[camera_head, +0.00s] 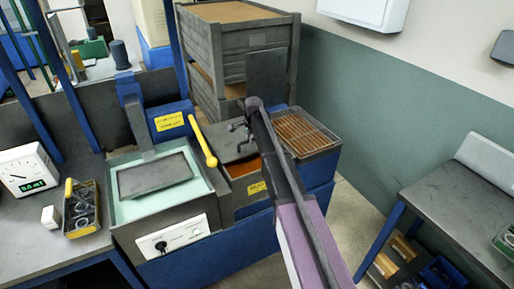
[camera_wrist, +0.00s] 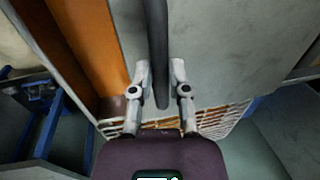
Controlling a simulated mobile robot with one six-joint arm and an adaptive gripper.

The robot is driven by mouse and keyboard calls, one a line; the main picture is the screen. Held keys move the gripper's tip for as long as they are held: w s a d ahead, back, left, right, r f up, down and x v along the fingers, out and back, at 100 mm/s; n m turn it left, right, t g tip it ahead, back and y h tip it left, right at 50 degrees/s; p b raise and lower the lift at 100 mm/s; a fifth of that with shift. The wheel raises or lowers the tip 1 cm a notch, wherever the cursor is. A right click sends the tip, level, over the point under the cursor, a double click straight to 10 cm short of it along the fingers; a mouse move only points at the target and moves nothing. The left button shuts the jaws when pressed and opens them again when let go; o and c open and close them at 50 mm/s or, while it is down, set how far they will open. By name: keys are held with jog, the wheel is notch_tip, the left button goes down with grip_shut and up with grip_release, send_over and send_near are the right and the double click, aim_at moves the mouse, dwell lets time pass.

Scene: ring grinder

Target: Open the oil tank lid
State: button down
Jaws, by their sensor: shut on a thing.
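The oil tank (camera_head: 253,190) is the blue and grey box in the middle of the head view, with orange-brown inside showing at its front. A flat grey panel, seemingly its lid (camera_head: 232,148), lies behind that opening; its exact tilt is hard to tell. In the wrist view the grey lid surface (camera_wrist: 225,50) fills the upper middle, with an orange strip to its left. My gripper (camera_wrist: 159,72) is shut on a dark bar-like handle (camera_wrist: 157,30) that runs over the panel. In the head view my gripper (camera_head: 236,127) is small, and my arm hides part of the tank.
A metal grate (camera_head: 303,132) covers the tank's right part. A yellow lever (camera_head: 202,141) stands close to the left. Stacked crates (camera_head: 240,40) rise behind. A dark upright plate (camera_head: 266,73) stands behind my arm. A grey bench (camera_head: 465,205) is at the right.

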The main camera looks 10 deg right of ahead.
jog(key=w+a, duration=0.2)
jog(key=w, duration=0.4)
jog(key=w+a, duration=0.2)
jog(key=w, duration=0.3)
jog(key=w+a, duration=0.1)
jog(key=w, duration=0.5)
jog(key=shift+w+a, duration=0.35)
jog(key=shift+a, duration=0.05)
jog(key=c, duration=0.6)
grip_release()
jog(key=shift+s, duration=0.1)
jog(key=s+d, duration=0.5)
jog(key=s, duration=0.9)
jog(key=s+d, duration=0.4)
jog(key=s, duration=1)
jog(key=shift+d+r+p, duration=0.15)
jog(key=shift+r+p, duration=2.3)
